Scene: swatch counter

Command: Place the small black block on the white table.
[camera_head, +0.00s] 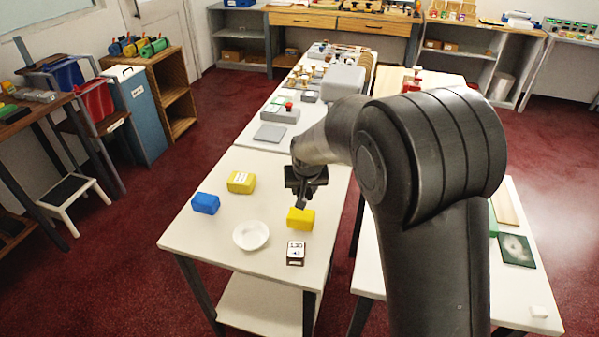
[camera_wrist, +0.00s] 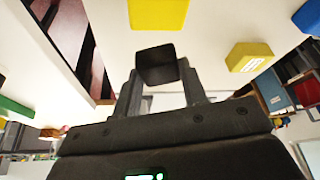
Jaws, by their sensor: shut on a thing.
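The small black block (camera_wrist: 157,64) is held between the two fingers of my gripper (camera_wrist: 160,88) in the wrist view. In the head view my gripper (camera_head: 303,195) points down over the right part of the white table (camera_head: 200,236). The black block (camera_head: 301,202) shows small and dark at its fingertips, just behind a yellow block (camera_head: 301,219) in the picture. Its exact height over the tabletop is hard to tell. The white tabletop also shows in the wrist view (camera_wrist: 215,25).
A labelled yellow block (camera_head: 241,182), a blue block (camera_head: 205,204), a white bowl (camera_head: 251,236) and a small numbered box (camera_head: 296,253) stand on the table. A grey flat plate (camera_head: 269,133) lies on the counter behind. The table's front left area is bare.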

